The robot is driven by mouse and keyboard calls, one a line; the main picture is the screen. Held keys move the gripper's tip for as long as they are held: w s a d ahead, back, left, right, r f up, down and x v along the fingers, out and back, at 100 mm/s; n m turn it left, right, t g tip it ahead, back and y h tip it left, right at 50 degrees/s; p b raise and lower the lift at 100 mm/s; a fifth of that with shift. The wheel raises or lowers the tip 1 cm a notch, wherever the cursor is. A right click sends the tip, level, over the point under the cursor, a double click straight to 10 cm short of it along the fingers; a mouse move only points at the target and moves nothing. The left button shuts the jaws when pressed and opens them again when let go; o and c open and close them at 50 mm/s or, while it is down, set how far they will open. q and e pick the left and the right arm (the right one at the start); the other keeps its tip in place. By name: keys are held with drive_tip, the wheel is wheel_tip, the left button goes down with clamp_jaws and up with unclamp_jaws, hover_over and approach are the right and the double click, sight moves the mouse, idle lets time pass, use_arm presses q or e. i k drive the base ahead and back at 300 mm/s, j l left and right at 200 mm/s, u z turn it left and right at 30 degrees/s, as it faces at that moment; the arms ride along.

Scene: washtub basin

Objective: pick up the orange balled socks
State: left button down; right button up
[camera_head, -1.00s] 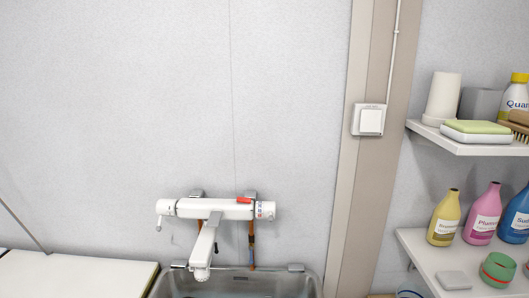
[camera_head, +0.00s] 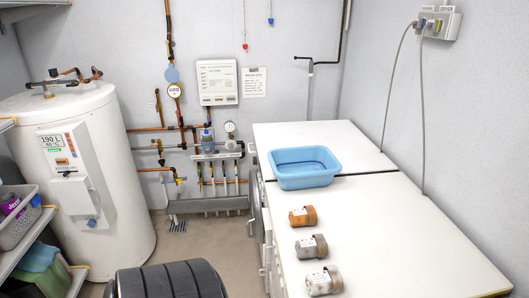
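The orange balled socks (camera_head: 303,217) lie on a long white worktop (camera_head: 430,235) on the right side of the head view. They are a small orange roll with a pale label on the left part. They are the farthest of three similar rolls in a line, just in front of the blue tub. A grey roll (camera_head: 312,246) and a pale grey roll (camera_head: 323,281) lie nearer, each apart from the others. Neither of my grippers is in view.
A blue tub (camera_head: 305,176) stands behind the socks on the white top. A white boiler (camera_head: 115,200) stands at left, beside shelves with a grey basket (camera_head: 18,222). A dark ribbed object (camera_head: 172,282) is at the bottom. Floor (camera_head: 205,244) shows between boiler and worktop.

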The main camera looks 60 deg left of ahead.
sight(307, 215)
drive_tip(key=u, duration=1.55)
